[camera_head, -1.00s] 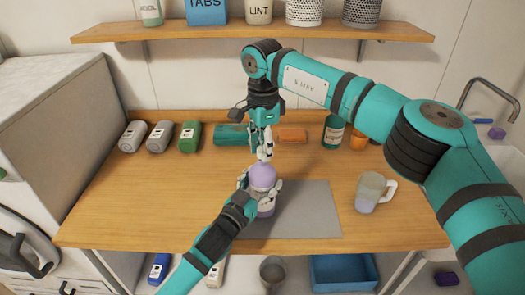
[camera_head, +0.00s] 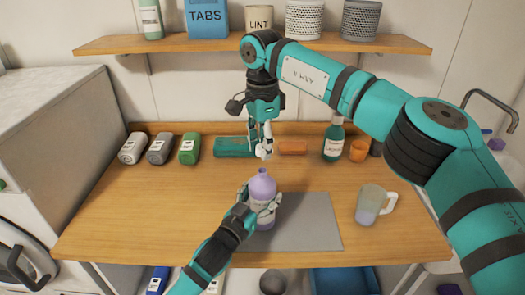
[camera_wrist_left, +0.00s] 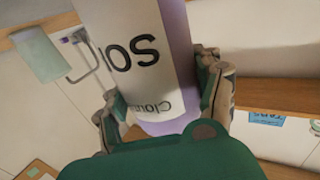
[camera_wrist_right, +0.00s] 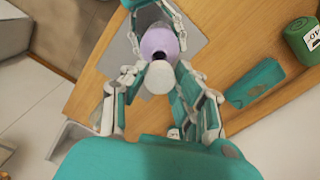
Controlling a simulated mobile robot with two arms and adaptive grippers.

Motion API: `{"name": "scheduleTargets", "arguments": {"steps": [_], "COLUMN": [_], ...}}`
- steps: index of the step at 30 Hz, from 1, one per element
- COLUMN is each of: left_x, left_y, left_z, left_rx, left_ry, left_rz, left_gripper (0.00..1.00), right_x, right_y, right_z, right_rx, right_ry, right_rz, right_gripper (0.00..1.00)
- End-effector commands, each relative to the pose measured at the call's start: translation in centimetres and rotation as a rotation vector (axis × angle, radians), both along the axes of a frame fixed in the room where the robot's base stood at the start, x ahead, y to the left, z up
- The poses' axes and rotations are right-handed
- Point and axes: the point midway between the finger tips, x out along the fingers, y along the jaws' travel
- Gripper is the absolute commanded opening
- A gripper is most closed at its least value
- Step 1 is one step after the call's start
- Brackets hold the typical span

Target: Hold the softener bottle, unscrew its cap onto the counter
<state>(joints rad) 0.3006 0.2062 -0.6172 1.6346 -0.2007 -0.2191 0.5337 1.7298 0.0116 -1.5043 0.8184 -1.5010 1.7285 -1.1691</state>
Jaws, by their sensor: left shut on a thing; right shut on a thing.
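The lavender softener bottle (camera_head: 262,188) stands upright over the grey mat, its white label partly covered by my fingers. My left gripper (camera_head: 263,207) is shut around its body; the label also fills the left wrist view (camera_wrist_left: 145,60). My right gripper (camera_head: 264,150) is above the bottle and shut on the white cap (camera_wrist_right: 159,77). In the right wrist view the bottle's dark open mouth (camera_wrist_right: 159,56) shows beside the cap, so the cap is off the neck. A small gap separates the fingertips from the bottle top.
The grey mat (camera_head: 315,230) has bare room right of the bottle. A mug (camera_head: 369,204) stands right of the mat. Grey and green containers (camera_head: 189,148), a teal box (camera_head: 232,147), an orange item (camera_head: 293,147) and a green bottle (camera_head: 334,140) line the back. The counter's left part is clear.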

Motion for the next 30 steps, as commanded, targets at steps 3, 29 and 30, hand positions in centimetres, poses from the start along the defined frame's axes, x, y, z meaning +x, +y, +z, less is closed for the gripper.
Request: {"name": "scheduleTargets", "arguments": {"steps": [3, 29, 30], "left_x": [0.0, -5.3, -6.1], "left_y": [0.0, 3.0, 3.5], "left_z": [0.0, -0.2, -0.2], "left_rx": [0.0, 0.001, 0.001], "left_ry": [0.001, 0.003, 0.002], "left_rz": [0.001, 0.0, 0.0], "left_gripper": [0.7, 0.96, 0.96], "right_x": [0.0, 0.0, 0.0], "right_y": [0.0, 0.0, 0.0], "right_z": [0.0, -0.1, -0.1], "right_rx": [0.0, 0.0, 0.0], "right_ry": [0.0, 0.0, 0.0], "right_rz": [0.0, 0.0, 0.0], "right_gripper": [0.0, 0.0, 0.0]}}
